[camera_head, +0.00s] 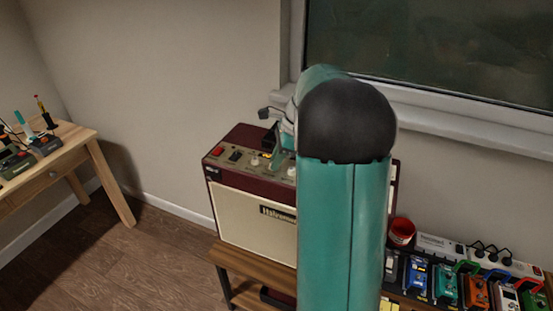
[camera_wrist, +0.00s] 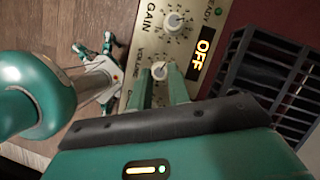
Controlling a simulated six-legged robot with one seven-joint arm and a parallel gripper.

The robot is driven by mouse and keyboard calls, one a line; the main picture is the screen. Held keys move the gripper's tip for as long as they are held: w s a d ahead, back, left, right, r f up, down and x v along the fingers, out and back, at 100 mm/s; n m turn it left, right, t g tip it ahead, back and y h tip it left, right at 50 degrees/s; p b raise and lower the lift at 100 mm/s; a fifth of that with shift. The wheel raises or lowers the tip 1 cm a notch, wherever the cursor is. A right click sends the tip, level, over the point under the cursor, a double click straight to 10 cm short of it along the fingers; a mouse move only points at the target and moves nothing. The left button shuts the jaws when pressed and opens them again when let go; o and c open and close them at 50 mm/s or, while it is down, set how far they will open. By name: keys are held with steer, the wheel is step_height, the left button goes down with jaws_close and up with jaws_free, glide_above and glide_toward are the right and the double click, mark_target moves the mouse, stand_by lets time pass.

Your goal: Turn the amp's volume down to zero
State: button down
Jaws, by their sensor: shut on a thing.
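The amp (camera_head: 245,215), dark red with a cream front, stands on a wooden stand. Its control panel carries several knobs. In the wrist view the volume knob (camera_wrist: 158,70), small and pale, sits between the fingertips of my gripper (camera_wrist: 160,77), which is shut on it beside the "VOLUME" lettering. The fingers hide part of the knob and its scale, so I cannot read its setting. In the head view my gripper (camera_head: 277,158) is over the panel and mostly hidden by my own arm.
The gain knob (camera_wrist: 175,22) and a lit "OFF" display (camera_wrist: 203,47) are close to the fingers. A black grille (camera_wrist: 265,75) is at the right of the wrist view. A red cup (camera_head: 401,232) and several pedals (camera_head: 445,282) are right of the amp. A wooden table (camera_head: 75,145) stands left.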

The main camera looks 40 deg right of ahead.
steer(key=n, duration=0.1)
steer(key=n+g, duration=0.1)
steer(key=n, duration=0.2)
steer(key=shift+w+d+n+g, duration=0.1)
steer(key=shift+w+n+g, duration=0.2)
steer(key=shift+g, duration=0.1)
steer(key=n+g, duration=0.1)
steer(key=n, duration=0.2)
steer(key=shift+w+n, duration=0.1)
steer(key=shift+n, duration=0.3)
steer(key=n+g, duration=0.1)
steer(key=n, duration=0.2)
steer(key=shift+w+g, duration=0.15)
steer(key=shift+g, duration=0.15)
steer(key=shift+w+n+g+h, duration=0.15)
steer(key=shift+n+g+h, duration=0.35)
steer(key=shift+n, duration=1.5)
steer(key=shift+r, duration=0.1)
steer(key=c, duration=1.3)
jaws_free()
